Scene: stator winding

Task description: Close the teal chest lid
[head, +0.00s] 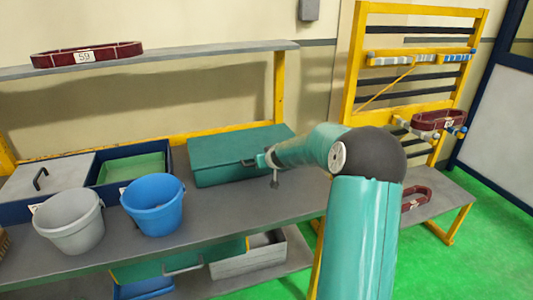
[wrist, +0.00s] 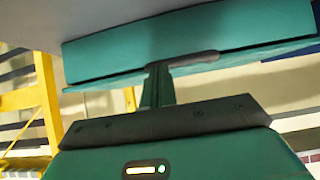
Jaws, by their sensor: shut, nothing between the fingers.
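The teal chest (head: 238,152) stands on the grey bench with its lid down over the box. In the wrist view, which is tipped over, the chest front (wrist: 190,38) fills the top, and a thin dark line runs between box and lid (wrist: 120,77). I cannot tell whether the lid is fully seated. My gripper (head: 258,161) is at the chest's front, beside the dark lid handle (head: 247,163). It also shows in the wrist view (wrist: 158,70), shut and empty, its tips close to the grey handle (wrist: 195,61); contact is unclear.
A blue bucket (head: 153,207) and a grey bucket (head: 70,222) stand left on the bench (head: 215,218). Behind them is a dark blue bin with a grey lid (head: 45,178) and a green compartment (head: 132,167). A yellow rack (head: 352,75) stands at right. A shelf (head: 170,56) runs above.

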